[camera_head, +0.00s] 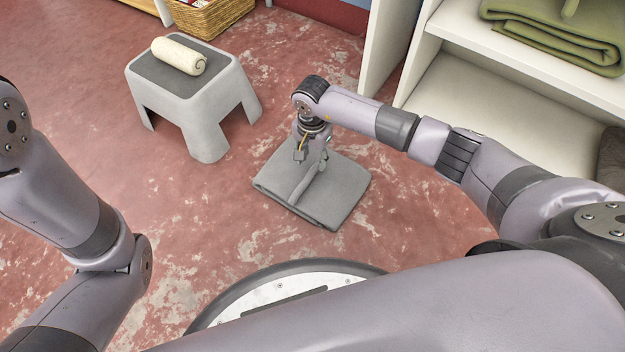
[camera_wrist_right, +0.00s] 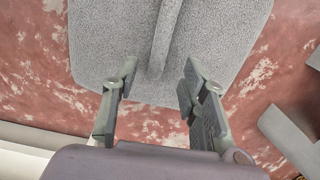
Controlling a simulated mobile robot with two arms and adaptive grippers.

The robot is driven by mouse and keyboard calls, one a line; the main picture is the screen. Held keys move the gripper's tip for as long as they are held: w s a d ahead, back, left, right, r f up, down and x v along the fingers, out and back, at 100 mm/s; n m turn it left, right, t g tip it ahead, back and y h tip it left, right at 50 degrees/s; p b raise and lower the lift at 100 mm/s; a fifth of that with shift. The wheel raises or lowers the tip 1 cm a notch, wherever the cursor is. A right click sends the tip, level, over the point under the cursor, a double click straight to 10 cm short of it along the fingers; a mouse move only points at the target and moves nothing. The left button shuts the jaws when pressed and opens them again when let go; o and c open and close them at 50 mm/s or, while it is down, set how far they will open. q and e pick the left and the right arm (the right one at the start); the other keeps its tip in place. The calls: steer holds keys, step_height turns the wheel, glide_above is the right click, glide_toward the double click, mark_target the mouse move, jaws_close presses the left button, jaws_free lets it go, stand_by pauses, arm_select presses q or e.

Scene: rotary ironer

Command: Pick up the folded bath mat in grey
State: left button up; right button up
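The folded grey bath mat (camera_head: 343,190) lies flat on the red floor, with a raised ridge or loop (camera_head: 304,182) running across its middle. My right gripper (camera_head: 312,158) points down over the mat's far part. In the right wrist view, the open fingers (camera_wrist_right: 160,76) stand apart on either side of the line of the ridge (camera_wrist_right: 164,40), with nothing held between them. The mat (camera_wrist_right: 220,38) fills the upper middle of that view. Whether the fingertips touch the mat is unclear. My left arm shows at the left, but its gripper is out of view.
A grey step stool (camera_head: 200,112) with a rolled cream towel (camera_head: 179,55) stands at the back left. A wicker basket (camera_head: 212,16) is behind it. A white shelf (camera_head: 500,85) with folded green cloth (camera_head: 555,38) stands at the right. The floor left of the mat is clear.

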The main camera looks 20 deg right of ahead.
mark_target(313, 170)
steer(key=shift+f+b, duration=2.4)
steer(key=shift+f, duration=0.25)
steer(key=shift+r, duration=0.1)
steer(key=shift+c, duration=0.4)
jaws_close()
